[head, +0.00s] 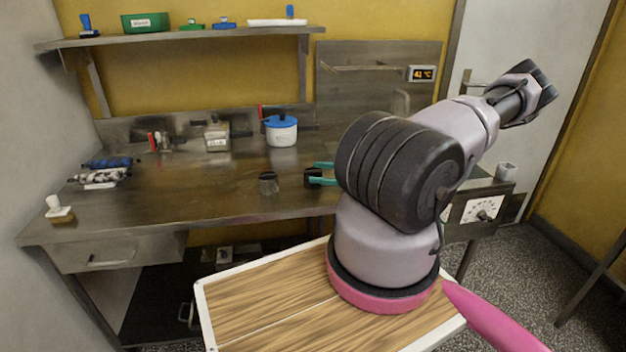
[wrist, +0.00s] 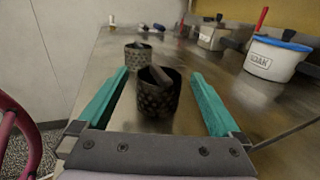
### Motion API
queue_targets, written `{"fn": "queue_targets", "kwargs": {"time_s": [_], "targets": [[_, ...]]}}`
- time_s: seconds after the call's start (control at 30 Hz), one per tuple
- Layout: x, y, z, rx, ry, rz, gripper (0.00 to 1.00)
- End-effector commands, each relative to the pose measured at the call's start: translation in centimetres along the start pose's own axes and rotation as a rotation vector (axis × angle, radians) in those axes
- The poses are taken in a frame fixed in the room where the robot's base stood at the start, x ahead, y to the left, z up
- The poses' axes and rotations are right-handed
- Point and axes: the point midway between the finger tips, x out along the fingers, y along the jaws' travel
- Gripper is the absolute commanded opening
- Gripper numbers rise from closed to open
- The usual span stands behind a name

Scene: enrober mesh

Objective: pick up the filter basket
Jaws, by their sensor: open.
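A dark perforated filter basket (wrist: 158,101) stands upright on the steel worktop, with a grey tab or bar showing in its mouth. In the wrist view it is between the two teal fingers of my gripper (wrist: 159,74), with a gap on each side. In the head view my gripper (head: 311,173) reaches in from the right, and the near basket (head: 312,178) is partly hidden by the fingers. The gripper is open. A second, similar perforated basket (wrist: 138,58) stands farther off in the wrist view; it also shows in the head view (head: 268,184), left of the gripper.
A white pot with a blue lid (head: 282,133) stands behind the baskets. A labelled steel container (head: 216,138) is farther left. Dark and pale rolls (head: 101,177) lie at the worktop's left end. The worktop (head: 190,190) is clear left of the baskets.

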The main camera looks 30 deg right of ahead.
Motion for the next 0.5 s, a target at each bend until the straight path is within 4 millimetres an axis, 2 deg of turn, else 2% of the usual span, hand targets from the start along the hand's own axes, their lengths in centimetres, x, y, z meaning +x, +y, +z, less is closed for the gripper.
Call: {"fn": "queue_targets", "kwargs": {"time_s": [0.23,0.33,0.5], "targets": [[4.2,0.1,0.0,0.000,-0.002,0.003,1.00],[5.1,0.1,0.1,0.000,-0.002,0.001,1.00],[5.5,0.1,0.1,0.000,0.000,0.001,1.00]]}}
